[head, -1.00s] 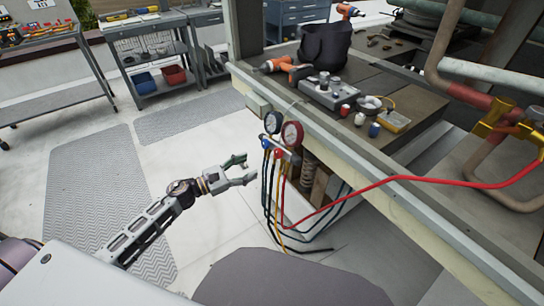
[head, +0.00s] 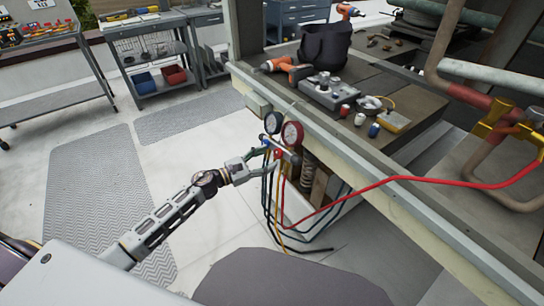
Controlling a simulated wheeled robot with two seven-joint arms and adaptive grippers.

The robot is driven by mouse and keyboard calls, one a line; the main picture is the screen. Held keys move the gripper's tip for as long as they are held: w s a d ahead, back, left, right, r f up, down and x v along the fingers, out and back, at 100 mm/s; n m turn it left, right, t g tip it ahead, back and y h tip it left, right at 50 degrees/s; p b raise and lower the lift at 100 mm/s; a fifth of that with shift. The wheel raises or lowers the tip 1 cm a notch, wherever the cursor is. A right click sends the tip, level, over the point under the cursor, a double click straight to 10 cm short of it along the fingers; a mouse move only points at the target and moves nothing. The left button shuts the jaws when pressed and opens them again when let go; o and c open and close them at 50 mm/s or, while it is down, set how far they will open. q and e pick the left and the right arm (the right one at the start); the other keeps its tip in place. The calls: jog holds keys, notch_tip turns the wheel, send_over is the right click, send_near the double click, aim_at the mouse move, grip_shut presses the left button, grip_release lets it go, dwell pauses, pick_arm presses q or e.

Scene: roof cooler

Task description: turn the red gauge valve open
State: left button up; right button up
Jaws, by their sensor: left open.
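The gauge set hangs on the front edge of the workbench, with a blue gauge (head: 273,123) and a red gauge (head: 292,134). Below the gauges is the manifold bar (head: 291,157) with a small red valve knob (head: 278,154) and a blue one partly hidden beside it. My left gripper (head: 269,160) is open, with its fingertips at the red knob. I cannot tell whether the fingers touch it. My right gripper does not show.
A red hose (head: 390,181) runs right from the manifold to the pipes, and dark and yellow hoses hang below. The workbench (head: 405,95) holds a black bag (head: 325,45), an orange drill (head: 285,67) and small parts.

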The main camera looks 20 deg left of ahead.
aim_at(279, 153)
pick_arm(q)
jog(key=shift+x, duration=1.5)
jog(key=c, duration=1)
jog(key=shift+c, duration=0.3)
